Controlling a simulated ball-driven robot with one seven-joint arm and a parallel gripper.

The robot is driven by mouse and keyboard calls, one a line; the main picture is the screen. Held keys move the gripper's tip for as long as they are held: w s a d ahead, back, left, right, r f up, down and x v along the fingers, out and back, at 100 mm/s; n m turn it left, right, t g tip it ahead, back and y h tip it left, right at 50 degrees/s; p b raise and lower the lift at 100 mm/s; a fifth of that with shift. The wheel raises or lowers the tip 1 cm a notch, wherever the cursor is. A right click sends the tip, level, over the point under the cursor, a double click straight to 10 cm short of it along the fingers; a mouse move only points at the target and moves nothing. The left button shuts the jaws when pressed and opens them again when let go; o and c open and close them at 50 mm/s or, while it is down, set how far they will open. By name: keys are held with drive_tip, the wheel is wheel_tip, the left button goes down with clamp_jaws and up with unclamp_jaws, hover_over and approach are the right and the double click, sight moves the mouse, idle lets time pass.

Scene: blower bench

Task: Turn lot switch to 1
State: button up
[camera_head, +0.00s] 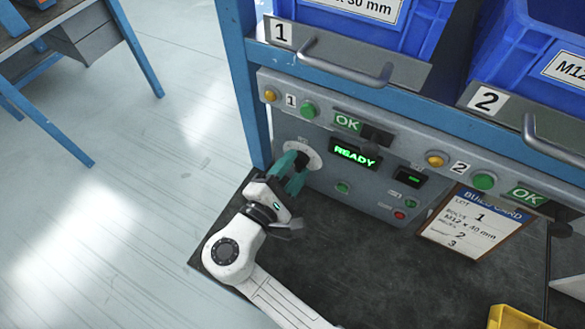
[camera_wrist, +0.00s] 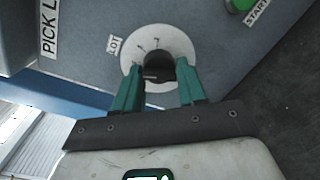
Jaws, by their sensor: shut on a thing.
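The lot switch (camera_wrist: 157,70) is a black knob on a round pale dial plate marked LOT, on the grey panel. It also shows in the head view (camera_head: 302,160), at the left end of the panel. My gripper (camera_head: 294,168) reaches the knob from the front. In the wrist view its two teal fingers (camera_wrist: 160,78) stand on either side of the knob and are shut on it. The dial's marks are too small to read, and the knob's pointer position cannot be told.
The grey panel (camera_head: 330,185) holds a green READY display (camera_head: 355,154), several buttons and OK signs. Blue bins stand above behind drawer handles (camera_head: 345,70). A yellow bin (camera_head: 515,322) is at the lower right. The dark bench top (camera_head: 350,255) is mostly clear.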

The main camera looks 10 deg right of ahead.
drive_tip(key=shift+a+r, duration=0.1)
drive_tip(key=shift+r, duration=0.05)
drive_tip(key=o, duration=1)
drive_tip(key=b+v, duration=0.1)
drive_tip(key=v, duration=0.9)
drive_tip(key=shift+s+a, duration=0.2)
drive_tip(key=shift+s, duration=0.1)
